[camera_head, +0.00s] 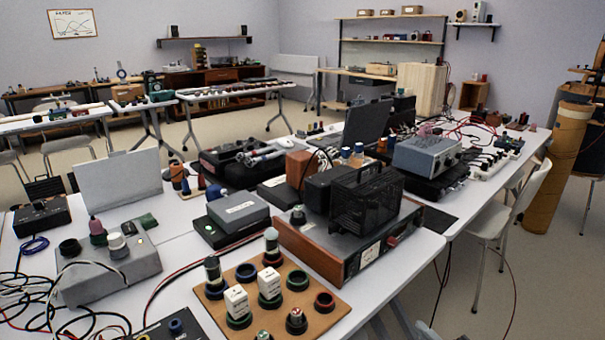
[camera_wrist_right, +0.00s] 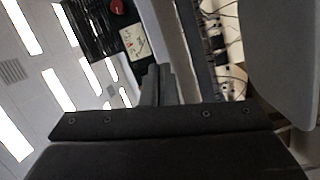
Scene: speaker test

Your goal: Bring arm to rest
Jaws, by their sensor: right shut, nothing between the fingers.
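My right gripper (camera_wrist_right: 160,72) shows in the right wrist view. Its two dark fingers are together and nothing is between them. It is apart from the equipment, and the view is steeply tilted, with ceiling lights on the left. My left gripper is in neither view. In the head view I cannot make out either gripper clearly above the white table (camera_head: 190,262).
A wooden board (camera_head: 326,283) with round sockets and white blocks lies near the table's front. Behind it stand a brown-sided amplifier (camera_head: 345,255) and a small grey box (camera_head: 238,209). Loose cables lie at left. A white chair (camera_head: 495,222) stands right of the table.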

